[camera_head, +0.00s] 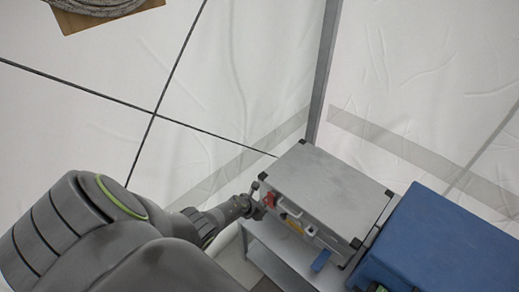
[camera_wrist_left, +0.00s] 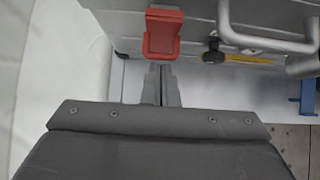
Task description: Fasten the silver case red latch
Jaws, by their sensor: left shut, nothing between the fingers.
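The silver case (camera_head: 330,190) lies flat on a grey stand, with its latch side facing my left arm. Its red latch (camera_head: 269,200) is at the left end of that side. In the left wrist view the red latch (camera_wrist_left: 163,32) is at the top centre, straight ahead of the fingers. I cannot tell whether it is fastened. My left gripper (camera_head: 256,203) is shut and empty, right beside the red latch. In the left wrist view its fingertips (camera_wrist_left: 161,68) are just below the latch; contact is unclear. My right gripper is in neither view.
A metal handle (camera_wrist_left: 262,42) and a yellow-and-black item (camera_wrist_left: 213,54) are right of the red latch. A blue latch (camera_head: 320,260) sticks out farther along. A blue case (camera_head: 440,245) stands close on the right. White tent walls and a grey pole (camera_head: 323,70) are behind.

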